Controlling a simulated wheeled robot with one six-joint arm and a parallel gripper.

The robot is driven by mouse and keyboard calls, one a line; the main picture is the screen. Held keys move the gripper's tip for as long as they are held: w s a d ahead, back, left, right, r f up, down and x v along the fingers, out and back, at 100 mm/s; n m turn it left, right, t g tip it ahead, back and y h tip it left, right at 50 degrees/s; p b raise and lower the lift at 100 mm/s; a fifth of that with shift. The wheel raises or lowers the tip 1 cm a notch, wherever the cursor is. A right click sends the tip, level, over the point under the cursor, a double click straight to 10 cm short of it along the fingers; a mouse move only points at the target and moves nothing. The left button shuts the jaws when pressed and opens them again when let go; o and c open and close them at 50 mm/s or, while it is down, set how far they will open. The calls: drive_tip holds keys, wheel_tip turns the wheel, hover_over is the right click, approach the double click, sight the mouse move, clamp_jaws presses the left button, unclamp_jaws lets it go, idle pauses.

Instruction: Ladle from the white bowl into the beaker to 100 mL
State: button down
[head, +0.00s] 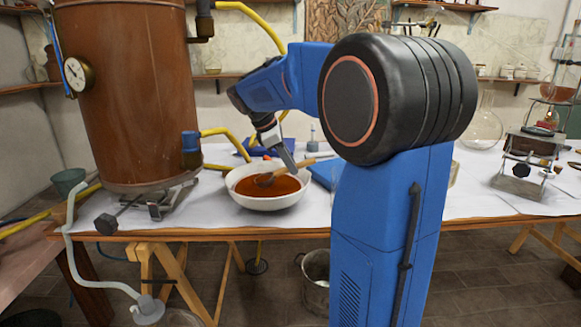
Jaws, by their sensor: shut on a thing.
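The white bowl (247,199) stands near the front edge of the table and holds a reddish-brown liquid (285,190). A ladle (265,181) with a wooden handle dips into the bowl, its head at the liquid. My gripper (289,164) comes down over the back right of the bowl and is shut on the ladle's handle. The fingertips are small and partly unclear here. I cannot make out the beaker; my arm covers much of the table to the right of the bowl.
A large copper vessel (125,90) with a gauge stands left of the bowl on a metal stand (160,200). Yellow hoses (225,133) run behind the bowl. A blue flat object (324,172) lies right of it. A glass flask (484,128) and a burner stand (522,165) are far right.

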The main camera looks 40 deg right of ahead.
drive_tip(key=shift+r, duration=2.05)
drive_tip(key=shift+d, duration=0.1)
drive_tip(key=shift+s+d+r+t+y, duration=0.4)
drive_tip(key=shift+r+t+y, duration=0.1)
drive_tip(key=shift+t+y, duration=0.15)
drive_tip(key=shift+s+d+r+t+y, duration=0.25)
drive_tip(key=shift+d+r+t+y, duration=0.25)
drive_tip(key=shift+y, duration=0.45)
drive_tip(key=shift+a+r, duration=0.1)
drive_tip(key=shift+r, duration=0.05)
drive_tip(key=shift+d+v, duration=0.25)
drive_tip(key=shift+v, duration=1.05)
drive_tip(key=shift+w+r, duration=0.1)
drive_tip(key=shift+d, duration=0.15)
